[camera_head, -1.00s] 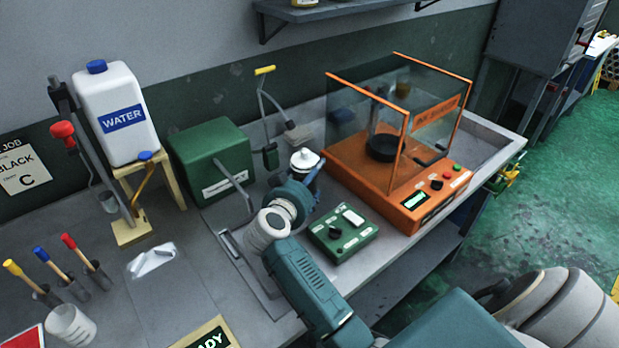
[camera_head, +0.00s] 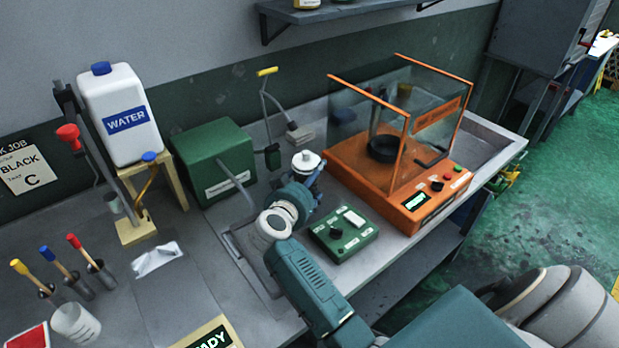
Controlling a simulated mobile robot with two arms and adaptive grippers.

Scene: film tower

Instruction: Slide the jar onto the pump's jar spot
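The jar (camera_head: 307,160) shows a white lid with a knob, standing on the bench in the middle of the view. Its body is mostly hidden behind my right gripper (camera_head: 313,181), which is at the jar's near side. The wrist covers the fingers, so I cannot tell whether they are closed on it. A green box with a pale label (camera_head: 213,160), possibly the pump, stands left of the jar, with a grey rod reaching toward the front. A jar spot is not clearly visible. My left gripper is not in view.
A green control box (camera_head: 342,234) with a dial lies right of my wrist. An orange machine (camera_head: 398,185) with clear panels stands further right. A bent stand with a yellow handle (camera_head: 266,72) rises behind the jar. A water jug (camera_head: 120,112) and brushes (camera_head: 60,265) are left.

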